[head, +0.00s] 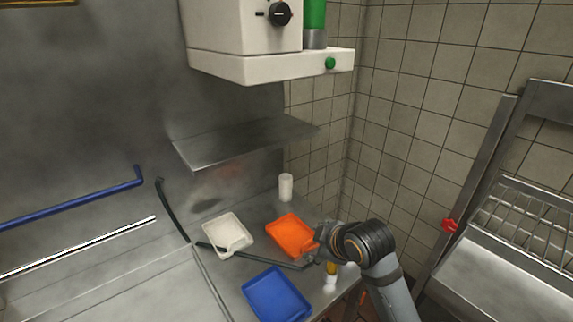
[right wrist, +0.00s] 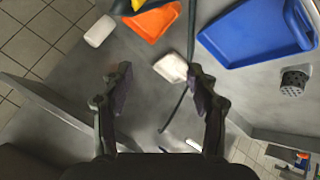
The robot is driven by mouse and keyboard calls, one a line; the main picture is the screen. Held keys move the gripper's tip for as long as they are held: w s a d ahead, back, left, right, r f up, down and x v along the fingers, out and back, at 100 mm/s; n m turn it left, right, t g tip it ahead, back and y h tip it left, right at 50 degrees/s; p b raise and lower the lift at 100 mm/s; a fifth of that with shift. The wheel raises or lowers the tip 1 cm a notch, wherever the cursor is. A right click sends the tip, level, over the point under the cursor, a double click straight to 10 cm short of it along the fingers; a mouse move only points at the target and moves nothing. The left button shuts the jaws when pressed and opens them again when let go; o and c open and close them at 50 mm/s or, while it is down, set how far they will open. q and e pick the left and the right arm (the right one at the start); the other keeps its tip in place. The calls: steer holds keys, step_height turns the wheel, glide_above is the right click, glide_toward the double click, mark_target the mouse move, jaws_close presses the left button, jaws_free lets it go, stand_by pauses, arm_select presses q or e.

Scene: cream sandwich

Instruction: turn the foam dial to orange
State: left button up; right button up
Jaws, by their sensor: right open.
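The dial, a round black knob (head: 279,13), is on the front of a white wall machine (head: 235,30) at the top of the head view. A small dark mark sits just left of it; the dial's setting is too small to read. A green cylinder (head: 314,14) stands right of the dial, and a green button (head: 330,63) is on the ledge below. My right gripper (head: 312,256) is low over the counter near the orange tray, well below the dial. In the right wrist view its two fingers (right wrist: 160,88) are apart with nothing between them. My left gripper is not in view.
A white tray (head: 221,226), an orange tray (head: 284,232), a blue tray (head: 272,299) and a white cup (head: 286,187) stand on the counter. A metal shelf (head: 240,142) juts out below the machine. A rack (head: 535,215) stands at right.

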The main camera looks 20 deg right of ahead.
steer(key=w+r+n+t+y, duration=0.1)
steer(key=w+r+n+t, duration=0.35)
steer(key=r, duration=1.05)
steer(key=n+t+y, duration=0.2)
steer(key=n, duration=1)
glide_toward(283, 14)
steer(key=w+d+f, duration=0.1)
steer(key=w+f, duration=0.1)
steer(key=f, duration=0.5)
steer(key=w+f, duration=0.3)
steer(key=f, duration=0.3)
steer(key=s+r+n+t+y, duration=0.2)
steer(key=s+r+n, duration=0.45)
steer(key=r, duration=0.45)
steer(key=shift+m, duration=0.3)
steer(key=p+x, duration=0.4)
steer(key=x, duration=0.6)
steer(key=shift+d, duration=0.1)
steer(key=shift+w+f+p, duration=0.1)
steer(key=shift+w+p, duration=0.2)
steer(key=shift+w, duration=0.15)
steer(key=c, duration=1.2)
